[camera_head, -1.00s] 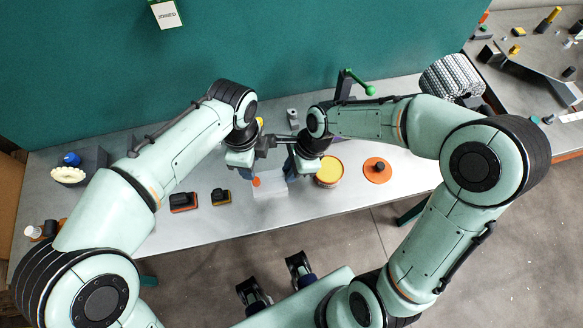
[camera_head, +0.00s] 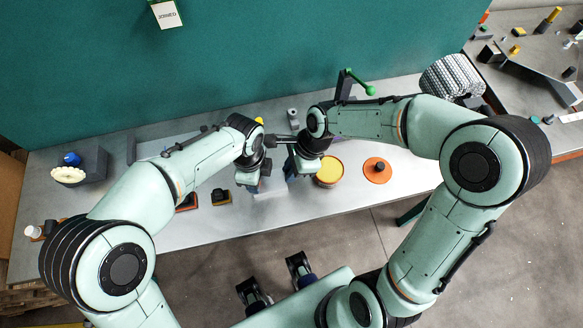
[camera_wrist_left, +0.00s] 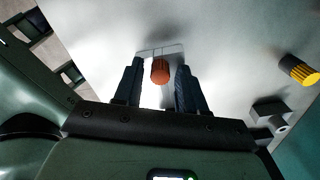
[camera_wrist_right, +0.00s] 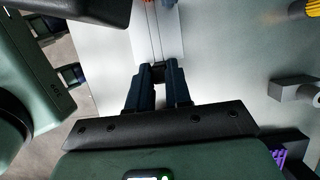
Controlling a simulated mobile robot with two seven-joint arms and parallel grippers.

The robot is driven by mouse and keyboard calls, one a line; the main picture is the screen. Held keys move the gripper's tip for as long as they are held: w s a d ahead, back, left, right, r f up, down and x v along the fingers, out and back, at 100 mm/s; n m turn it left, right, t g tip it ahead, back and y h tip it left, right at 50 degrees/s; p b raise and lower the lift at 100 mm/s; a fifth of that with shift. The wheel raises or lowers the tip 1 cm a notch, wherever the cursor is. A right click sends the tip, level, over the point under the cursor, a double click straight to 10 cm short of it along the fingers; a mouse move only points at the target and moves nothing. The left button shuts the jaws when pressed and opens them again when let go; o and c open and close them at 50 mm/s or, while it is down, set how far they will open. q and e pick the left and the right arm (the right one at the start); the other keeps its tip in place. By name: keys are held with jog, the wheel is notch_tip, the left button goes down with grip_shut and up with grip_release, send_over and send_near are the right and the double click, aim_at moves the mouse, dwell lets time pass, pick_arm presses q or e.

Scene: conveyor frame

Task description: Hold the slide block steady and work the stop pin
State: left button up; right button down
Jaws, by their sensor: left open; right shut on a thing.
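The stop pin shows as an orange-red knob (camera_wrist_left: 160,70) on a pale plate (camera_wrist_left: 174,50) in the left wrist view. My left gripper (camera_head: 253,187) is open, its two fingers on either side of the knob; the head view hides the knob behind it. My right gripper (camera_head: 290,173) is shut on a small dark part (camera_wrist_right: 158,72), seemingly the slide block, on the same pale plate (camera_wrist_right: 172,40) with thin lines along it. The fingers hide most of that part. The two grippers are side by side.
A grey bracket (camera_head: 293,116) and a yellow knob (camera_wrist_left: 298,70) are behind. Dark-handled blocks (camera_head: 221,196) lie to the left.

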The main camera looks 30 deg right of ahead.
pick_arm(q)
grip_shut()
jog(key=shift+r, duration=0.3)
jog(key=shift+r, duration=2.65)
pick_arm(e)
jog(key=c, duration=1)
grip_release()
